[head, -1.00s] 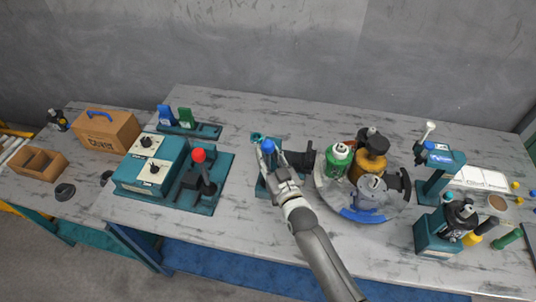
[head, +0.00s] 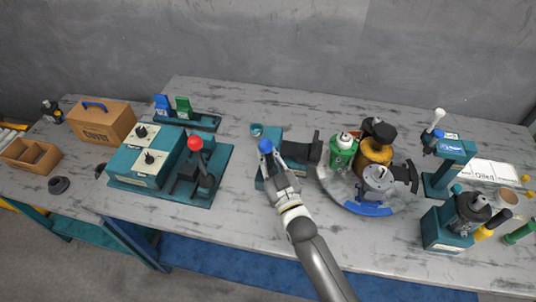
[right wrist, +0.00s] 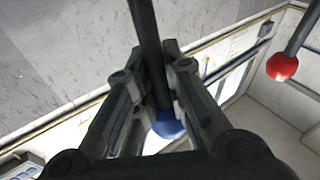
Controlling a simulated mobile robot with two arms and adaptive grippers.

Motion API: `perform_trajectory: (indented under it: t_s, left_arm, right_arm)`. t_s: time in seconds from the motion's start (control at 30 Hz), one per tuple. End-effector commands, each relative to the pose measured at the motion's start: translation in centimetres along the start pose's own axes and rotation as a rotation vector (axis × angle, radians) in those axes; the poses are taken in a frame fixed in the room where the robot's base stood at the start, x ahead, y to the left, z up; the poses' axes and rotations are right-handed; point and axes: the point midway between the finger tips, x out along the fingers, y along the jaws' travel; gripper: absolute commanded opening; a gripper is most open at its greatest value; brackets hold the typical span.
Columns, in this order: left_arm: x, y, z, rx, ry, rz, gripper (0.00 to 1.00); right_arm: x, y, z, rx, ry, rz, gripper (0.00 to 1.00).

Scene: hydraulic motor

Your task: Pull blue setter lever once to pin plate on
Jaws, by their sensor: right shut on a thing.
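The blue setter lever, with its blue ball knob (head: 265,146), stands on a small teal base (head: 297,134) near the middle of the table. My right gripper (head: 272,168) is shut on the lever, its fingers just below the knob. In the right wrist view the dark shaft (right wrist: 151,55) runs between the two fingers (right wrist: 155,95), with the blue knob (right wrist: 168,126) past them. The gripper hides part of the base and lower lever. I cannot single out the pin plate. My left gripper is not in view.
A red-knobbed lever (head: 195,143) and teal control box (head: 150,150) stand to the left. Table between them and the setter is clear.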

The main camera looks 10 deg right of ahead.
Motion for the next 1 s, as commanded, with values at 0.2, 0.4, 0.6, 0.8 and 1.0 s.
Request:
perform_trajectory:
  t_s: [0.2, 0.4, 0.6, 0.8, 1.0]
  left_arm:
    - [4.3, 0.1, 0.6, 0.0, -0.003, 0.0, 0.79]
    - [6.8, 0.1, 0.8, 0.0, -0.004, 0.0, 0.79]
    - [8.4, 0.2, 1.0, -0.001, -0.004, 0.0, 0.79]
    - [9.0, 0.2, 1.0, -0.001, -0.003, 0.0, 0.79]
    - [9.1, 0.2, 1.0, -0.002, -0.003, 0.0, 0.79]
  right_arm:
    - [-1.4, -1.1, -0.1, -0.085, 0.152, 0.003, 0.0]
    - [-2.5, -1.9, 0.0, -0.149, 0.246, 0.004, 0.0]
    - [-3.2, -2.4, 0.0, -0.19, 0.31, 0.004, 0.0]
    - [-3.5, -2.6, -0.2, -0.21, 0.341, 0.004, 0.0]
    - [-3.6, -2.7, -0.3, -0.214, 0.348, 0.003, 0.0]
